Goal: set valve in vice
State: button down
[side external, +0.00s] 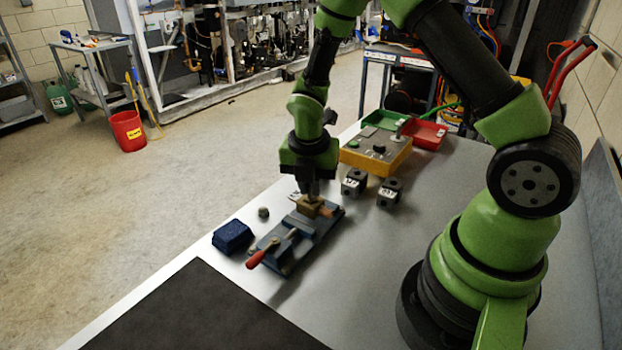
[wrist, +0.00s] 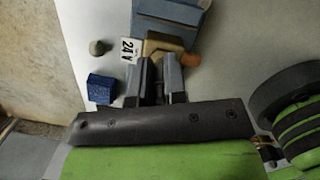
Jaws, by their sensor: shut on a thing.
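The valve (side external: 308,208) is a small brass-coloured body with an orange-copper end. It shows in the wrist view (wrist: 158,46) right at my fingertips. My gripper (side external: 310,196) points down and is shut on the valve. The blue vice (side external: 288,246), with a red-handled lever, lies on the table directly below. Its blue body shows at the top of the wrist view (wrist: 168,12). The valve is over or at the far end of the vice; I cannot tell whether it touches or is seated between the jaws. My fingers hide part of the valve.
A dark blue block (side external: 232,236) and a small round knob (side external: 263,212) lie left of the vice. Two dark labelled blocks (side external: 353,182) (side external: 389,192), a yellow control box (side external: 376,154) and a red tray (side external: 425,132) stand behind. A white "24 V" label (wrist: 130,49) is beside the valve.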

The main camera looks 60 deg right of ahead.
jog(key=shift+f, duration=0.35)
dwell(0.3)
jog(key=shift+f, duration=0.45)
jog(key=c, duration=0.7)
grip_release()
jog(key=shift+r, duration=3.45)
jog(key=shift+r, duration=0.1)
